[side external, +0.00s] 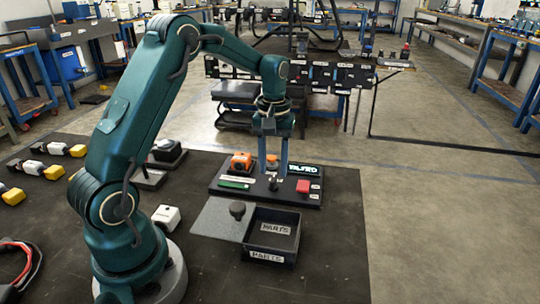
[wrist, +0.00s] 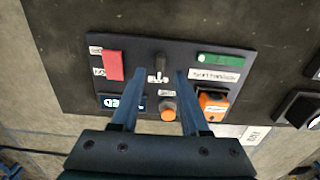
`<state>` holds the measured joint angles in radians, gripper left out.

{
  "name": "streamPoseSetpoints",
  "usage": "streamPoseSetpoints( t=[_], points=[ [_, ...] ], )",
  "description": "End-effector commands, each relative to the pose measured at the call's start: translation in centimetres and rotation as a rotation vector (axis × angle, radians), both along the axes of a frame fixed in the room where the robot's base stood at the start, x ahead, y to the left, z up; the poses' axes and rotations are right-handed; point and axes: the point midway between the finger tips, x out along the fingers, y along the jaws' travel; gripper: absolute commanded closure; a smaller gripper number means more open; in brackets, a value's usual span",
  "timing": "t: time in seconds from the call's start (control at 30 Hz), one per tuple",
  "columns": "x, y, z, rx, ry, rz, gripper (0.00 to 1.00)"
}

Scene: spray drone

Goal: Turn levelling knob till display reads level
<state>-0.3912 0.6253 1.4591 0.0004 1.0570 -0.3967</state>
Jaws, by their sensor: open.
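A dark control panel (side external: 222,192) lies on the black mat. In the wrist view a small dark knob (wrist: 160,62) stands in the panel's middle by a white label. It shows in the side view (side external: 272,184) below my fingers. I cannot tell for sure that it is the levelling knob. A lit display (side external: 304,170) is at the panel's back right; its text is not clearly legible, and my finger partly covers it in the wrist view (wrist: 137,103). My gripper (side external: 273,172) is open above the panel, its fingertips (wrist: 160,73) apart on either side of the knob, apparently holding nothing.
The panel also carries a red block (side external: 303,186), a green strip (side external: 234,184), an orange-topped unit (side external: 241,162) and an orange button (wrist: 168,114). A black parts tray (side external: 268,255) and a grey plate with a black knob (side external: 237,210) stand in front. The mat's right front is clear.

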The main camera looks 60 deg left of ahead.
Motion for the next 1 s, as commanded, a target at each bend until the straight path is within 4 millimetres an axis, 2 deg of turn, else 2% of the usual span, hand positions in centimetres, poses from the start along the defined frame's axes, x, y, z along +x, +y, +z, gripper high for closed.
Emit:
streamPoseSetpoints(
  t=[0.2,0.53,0.57,0.6,0.67,0.7,1.0],
  points=[
    [-0.1,-0.1,-2.5,-0.001,0.002,-0.001,0.55],
    [0.0,0.0,-3.1,0.001,-0.001,-0.001,0.55],
    [0.0,0.0,-3.0,0.001,-0.001,-0.001,0.59],
    [0.0,0.0,-3.0,0.001,-0.001,-0.001,0.74],
    [0.0,0.0,-3.0,0.001,-0.001,-0.001,0.97],
    [0.0,0.0,-3.0,0.001,-0.001,-0.001,1.00],
    [0.0,0.0,-3.0,0.001,-0.001,-0.021,1.00]
  ],
)
